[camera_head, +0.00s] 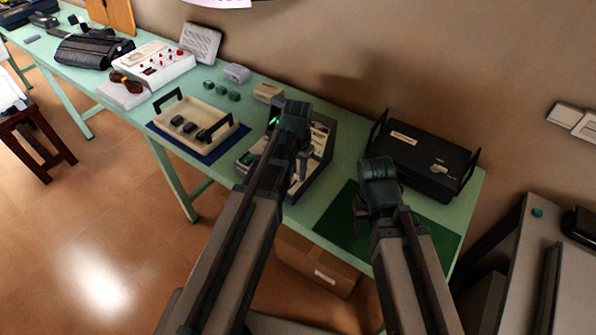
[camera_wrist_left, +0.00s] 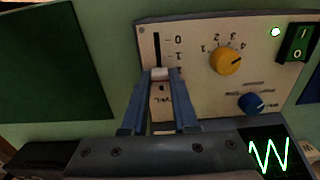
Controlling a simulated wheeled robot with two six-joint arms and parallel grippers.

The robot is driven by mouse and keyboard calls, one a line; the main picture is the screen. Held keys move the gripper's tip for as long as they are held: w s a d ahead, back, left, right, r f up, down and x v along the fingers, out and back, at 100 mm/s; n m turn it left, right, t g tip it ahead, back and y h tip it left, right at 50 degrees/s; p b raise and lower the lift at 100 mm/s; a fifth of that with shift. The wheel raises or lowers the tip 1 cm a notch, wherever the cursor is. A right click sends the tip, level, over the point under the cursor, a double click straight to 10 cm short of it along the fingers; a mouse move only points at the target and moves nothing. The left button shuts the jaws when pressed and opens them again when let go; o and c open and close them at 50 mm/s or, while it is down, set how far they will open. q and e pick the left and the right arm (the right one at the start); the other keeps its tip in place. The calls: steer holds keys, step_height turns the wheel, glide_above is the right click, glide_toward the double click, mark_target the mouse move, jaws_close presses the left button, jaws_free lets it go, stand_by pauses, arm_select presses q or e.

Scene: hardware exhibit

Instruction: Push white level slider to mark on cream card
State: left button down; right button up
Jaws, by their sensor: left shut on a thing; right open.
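The white level slider (camera_wrist_left: 159,73) sits in a dark vertical slot on the cream instrument panel (camera_wrist_left: 195,25) in the left wrist view. My left gripper (camera_wrist_left: 158,80) is shut on the slider cap, one finger on each side. Numbers are printed beside the slot, upside down here. I cannot make out a separate cream card with a mark. In the head view my left gripper (camera_head: 300,160) is at the instrument (camera_head: 322,150), and my arm hides much of it. My right gripper (camera_head: 362,205) is open and empty above the green mat (camera_head: 333,222).
The panel also has a yellow knob (camera_wrist_left: 226,60), a blue knob (camera_wrist_left: 252,103), a green switch (camera_wrist_left: 296,42) and a screen with a green trace (camera_wrist_left: 268,156). A cream tray (camera_head: 212,112) stands left of the instrument, a black box (camera_head: 420,155) at its right.

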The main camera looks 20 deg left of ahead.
mark_target(294, 184)
stand_by(0.6)
arm_select(q)
steer(key=shift+s+a, duration=0.2)
steer(key=shift+s, duration=0.35)
steer(key=shift+s+a, duration=0.2)
steer(key=shift+s, duration=0.35)
steer(key=shift+w, duration=0.15)
steer(key=c, duration=0.7)
jaws_free()
arm_select(e)
steer(key=shift+r, duration=0.1)
arm_select(q)
step_height(294, 184, up, 14)
steer(key=p, duration=1.3)
steer(key=shift+f+p, duration=0.1)
steer(key=shift+p, duration=0.3)
arm_select(e)
step_height(294, 184, up, 14)
steer(key=shift+f, duration=0.2)
